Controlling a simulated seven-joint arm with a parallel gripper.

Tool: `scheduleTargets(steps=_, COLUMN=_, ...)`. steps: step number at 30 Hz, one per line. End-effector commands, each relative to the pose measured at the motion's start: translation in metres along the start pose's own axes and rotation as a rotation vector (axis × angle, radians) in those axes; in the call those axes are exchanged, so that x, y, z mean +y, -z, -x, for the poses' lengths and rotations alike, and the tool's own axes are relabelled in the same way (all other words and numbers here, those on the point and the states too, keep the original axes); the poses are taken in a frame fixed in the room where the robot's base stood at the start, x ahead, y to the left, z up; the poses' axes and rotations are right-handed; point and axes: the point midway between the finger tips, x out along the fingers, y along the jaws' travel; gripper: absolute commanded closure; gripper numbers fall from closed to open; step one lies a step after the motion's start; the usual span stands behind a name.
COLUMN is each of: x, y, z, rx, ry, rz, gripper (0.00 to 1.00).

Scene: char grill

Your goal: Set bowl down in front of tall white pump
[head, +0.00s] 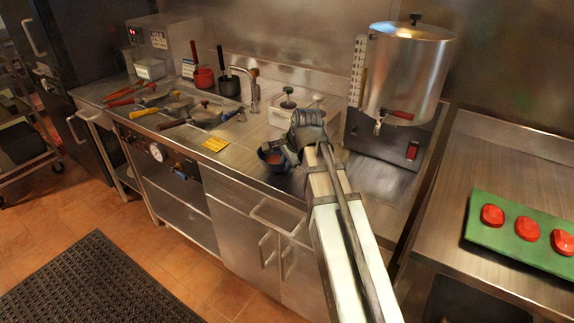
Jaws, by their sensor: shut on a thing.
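A small dark blue bowl (268,161) with reddish-brown contents is near the front edge of the steel counter, in the head view. My gripper (285,158) is at the bowl's right side and is shut on it. Whether the bowl touches the counter cannot be told. Behind the gripper, a white pump unit (281,117) stands at the back of the counter. One of its pump heads has a dark green top (288,90).
A large steel urn (408,75) stands on a dark base at right. Red patties sit on a green board (522,262) at far right. Counter between card and bowl is clear.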

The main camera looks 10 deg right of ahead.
Motion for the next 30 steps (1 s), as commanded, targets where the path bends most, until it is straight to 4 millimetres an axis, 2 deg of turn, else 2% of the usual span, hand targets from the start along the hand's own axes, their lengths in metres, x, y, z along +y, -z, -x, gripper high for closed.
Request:
scheduleTargets(steps=14, x=0.0035, y=0.0000, z=-0.0080, rx=0.000, ry=0.001, rz=0.000, gripper=1.00)
scheduleTargets(steps=15, x=0.0034, y=0.0000, z=-0.0076, rx=0.000, ry=0.001, rz=0.000, gripper=0.87)
scheduleTargets(steps=22, x=0.0033, y=0.0000, z=-0.0075, rx=0.000, ry=0.000, rz=0.000, gripper=0.66)
scheduleTargets(steps=30, x=0.0029, y=0.0001, z=-0.0066, rx=0.000, ry=0.001, rz=0.000, gripper=0.66)
